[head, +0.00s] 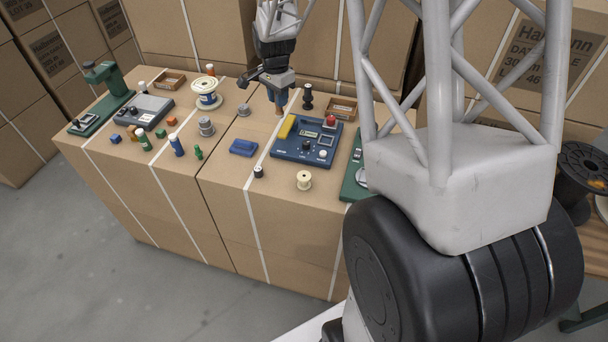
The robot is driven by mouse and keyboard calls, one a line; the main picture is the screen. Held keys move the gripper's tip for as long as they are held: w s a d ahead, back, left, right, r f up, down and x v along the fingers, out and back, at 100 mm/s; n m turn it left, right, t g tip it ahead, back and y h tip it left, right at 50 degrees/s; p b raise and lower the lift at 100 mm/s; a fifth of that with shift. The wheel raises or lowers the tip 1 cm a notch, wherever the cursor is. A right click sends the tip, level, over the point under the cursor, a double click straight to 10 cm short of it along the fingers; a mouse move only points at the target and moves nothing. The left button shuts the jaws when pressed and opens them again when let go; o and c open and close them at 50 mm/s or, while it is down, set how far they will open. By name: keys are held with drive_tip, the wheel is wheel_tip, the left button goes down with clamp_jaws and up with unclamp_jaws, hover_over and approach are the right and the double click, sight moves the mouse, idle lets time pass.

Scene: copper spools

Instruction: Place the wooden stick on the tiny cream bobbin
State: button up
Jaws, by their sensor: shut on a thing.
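The tiny cream bobbin (304,181) stands upright on the carton top, near the front edge and in front of the blue control box. My gripper (278,97) is at the back of the carton top, behind and left of the bobbin. It is shut on a short brown piece, which looks like the wooden stick (278,109), pointing down below the fingers. The fingers hide its upper part. I cannot tell whether its lower end touches the surface.
The blue control box (292,151) with a red knob lies between my gripper and the bobbin. A black spool (308,97) stands right of my gripper. Tall cartons (335,37) rise behind.

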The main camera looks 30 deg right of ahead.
drive_tip(key=s+a+f, duration=0.1)
drive_tip(key=s+a, duration=0.1)
drive_tip(key=s, duration=1.5)
drive_tip(key=s+a+f+n, duration=0.1)
drive_tip(key=s+a, duration=0.2)
drive_tip(key=s, duration=1.4)
drive_tip(key=shift+a+f, duration=0.15)
drive_tip(key=shift+f, duration=0.15)
drive_tip(key=shift+w, duration=0.1)
hover_over(304, 176)
drive_tip(key=shift+f, duration=0.75)
drive_tip(key=shift+f, duration=1.75)
drive_tip(key=shift+f, duration=0.1)
